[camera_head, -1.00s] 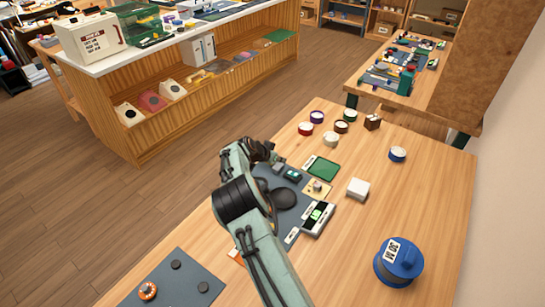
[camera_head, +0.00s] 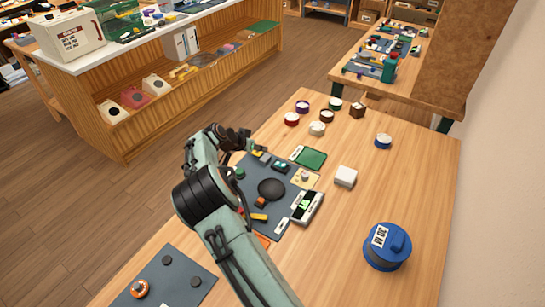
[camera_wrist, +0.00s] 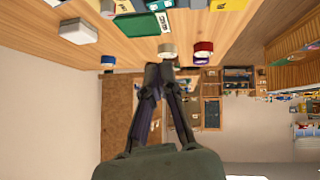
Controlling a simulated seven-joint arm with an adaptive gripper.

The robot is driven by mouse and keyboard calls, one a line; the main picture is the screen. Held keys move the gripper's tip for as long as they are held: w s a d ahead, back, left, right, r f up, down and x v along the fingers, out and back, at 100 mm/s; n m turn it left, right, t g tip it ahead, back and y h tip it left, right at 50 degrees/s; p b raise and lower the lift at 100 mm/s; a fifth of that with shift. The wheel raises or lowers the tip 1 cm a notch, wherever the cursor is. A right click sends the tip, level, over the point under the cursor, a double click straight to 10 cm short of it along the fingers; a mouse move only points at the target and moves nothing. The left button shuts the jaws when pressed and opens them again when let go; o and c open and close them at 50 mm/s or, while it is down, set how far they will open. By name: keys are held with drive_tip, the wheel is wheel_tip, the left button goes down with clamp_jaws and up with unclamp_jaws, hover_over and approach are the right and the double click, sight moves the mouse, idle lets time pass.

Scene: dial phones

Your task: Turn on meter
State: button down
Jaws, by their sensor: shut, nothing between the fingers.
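What looks like the meter is a small white and dark device with a green patch on its face (camera_head: 307,206). It lies at the right edge of a dark grey mat (camera_head: 254,178) on the wooden table in the head view. My gripper (camera_head: 263,155) is over the far end of this mat, up and left of the meter and apart from it. In the wrist view my gripper's fingers (camera_wrist: 160,70) come together at the tips with nothing between them. I cannot make out the meter's switch or surely identify the meter in the wrist view.
A black disc (camera_head: 271,189) and small parts lie on the mat. A green board (camera_head: 311,157), a white box (camera_head: 346,176) and a blue round container (camera_head: 386,247) are nearby. Several small round pots stand farther back. The table's right side has free room.

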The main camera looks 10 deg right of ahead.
hover_over(284, 163)
drive_tip(key=a, duration=0.2)
drive_tip(key=f, duration=0.7)
drive_tip(key=shift+s+f, duration=0.15)
drive_tip(key=shift+s, duration=0.2)
drive_tip(key=shift+s+f, duration=0.2)
drive_tip(key=shift+f, duration=1)
drive_tip(key=shift+s+f, duration=0.1)
drive_tip(key=shift+f, duration=0.55)
drive_tip(key=shift+d, duration=0.1)
